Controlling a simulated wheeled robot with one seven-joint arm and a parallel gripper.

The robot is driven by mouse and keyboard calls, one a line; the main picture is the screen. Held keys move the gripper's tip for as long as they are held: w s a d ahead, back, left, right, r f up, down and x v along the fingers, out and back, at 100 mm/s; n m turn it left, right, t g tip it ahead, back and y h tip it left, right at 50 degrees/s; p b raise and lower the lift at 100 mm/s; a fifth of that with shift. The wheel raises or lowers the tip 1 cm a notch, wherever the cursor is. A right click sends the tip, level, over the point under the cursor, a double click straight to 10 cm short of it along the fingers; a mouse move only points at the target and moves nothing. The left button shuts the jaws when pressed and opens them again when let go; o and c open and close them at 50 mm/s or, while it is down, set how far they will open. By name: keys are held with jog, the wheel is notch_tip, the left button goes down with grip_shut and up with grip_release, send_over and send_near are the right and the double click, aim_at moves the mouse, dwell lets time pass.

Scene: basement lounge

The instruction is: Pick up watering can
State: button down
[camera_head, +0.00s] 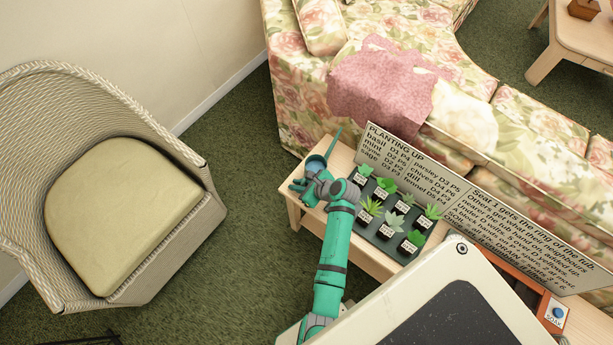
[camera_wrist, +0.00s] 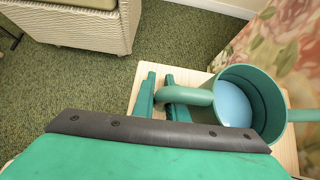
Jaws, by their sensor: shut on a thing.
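The watering can (camera_head: 315,164) is a small green can with a thin spout pointing away, at the far left end of the wooden table. In the wrist view the watering can (camera_wrist: 262,84) is open at the top, with pale blue inside. Its handle reaches left to my gripper (camera_wrist: 165,97). My gripper is shut on that handle, with one finger on each side. In the head view my gripper (camera_head: 304,186) is at the near left side of the can, partly hidden by my arm. I cannot tell whether the can touches the table.
A dark tray (camera_head: 382,229) of several small potted plants stands beside the can on the wooden table (camera_head: 341,158). Text boards (camera_head: 410,165) stand behind it. A floral sofa (camera_head: 300,100) is close behind. A wicker armchair (camera_head: 120,190) stands left, with free green carpet between.

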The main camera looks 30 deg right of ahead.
notch_tip(320, 180, up, 3)
jog(key=shift+w, duration=0.1)
jog(key=s+a+f+v, duration=0.1)
jog(key=v, duration=0.7)
jog(key=s+a+f+v, duration=0.1)
jog(key=v, duration=0.8)
jog(key=shift+s, duration=0.4)
jog(key=c, duration=2.3)
grip_release()
jog(key=shift+w, duration=0.1)
grip_shut()
